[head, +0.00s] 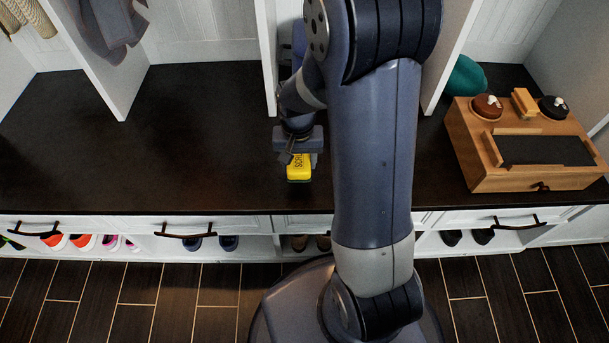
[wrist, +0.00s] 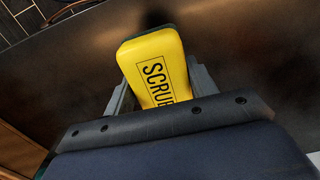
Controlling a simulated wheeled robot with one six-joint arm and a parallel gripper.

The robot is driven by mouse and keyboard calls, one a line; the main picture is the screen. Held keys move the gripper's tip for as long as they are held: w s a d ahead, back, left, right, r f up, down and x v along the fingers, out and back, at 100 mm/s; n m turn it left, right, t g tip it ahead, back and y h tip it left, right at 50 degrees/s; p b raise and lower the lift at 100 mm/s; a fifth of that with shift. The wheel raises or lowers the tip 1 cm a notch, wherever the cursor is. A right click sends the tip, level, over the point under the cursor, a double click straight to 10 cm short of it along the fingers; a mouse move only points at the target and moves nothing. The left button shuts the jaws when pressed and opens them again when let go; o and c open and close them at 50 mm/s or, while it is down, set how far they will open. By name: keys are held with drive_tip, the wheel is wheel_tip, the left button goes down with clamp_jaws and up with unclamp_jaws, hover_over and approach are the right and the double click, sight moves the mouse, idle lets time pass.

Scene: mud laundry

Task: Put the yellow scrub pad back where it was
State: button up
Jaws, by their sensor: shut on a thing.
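The yellow scrub pad (head: 299,167) has black "SCRUB" lettering and shows in the head view just below my gripper, over the dark bench top (head: 180,130). My gripper (head: 299,155) is shut on it. In the wrist view the pad (wrist: 157,68) sits between the two fingers, with a dark layer along its edge. Part of its lettering is hidden behind the gripper body. A dark shadow lies beyond its far end. I cannot tell how far the pad is above the bench.
A wooden shoe-care box (head: 525,147) with two round tins and a brush on top stands at the right. A teal object (head: 466,76) lies behind it. White upright dividers (head: 97,60) split the bench. The bench left of my gripper is clear. Shoes sit in cubbies below.

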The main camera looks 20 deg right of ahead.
sight(299, 158)
drive_tip(key=shift+f+b, duration=0.8)
drive_tip(key=shift+f, duration=2.25)
drive_tip(key=shift+f, duration=0.15)
drive_tip(key=o, duration=1)
drive_tip(key=shift+o, duration=0.2)
wheel_tip(299, 158, up, 12)
drive_tip(key=p, duration=0.3)
drive_tip(key=shift+r+p, duration=0.2)
drive_tip(key=shift+p, duration=0.15)
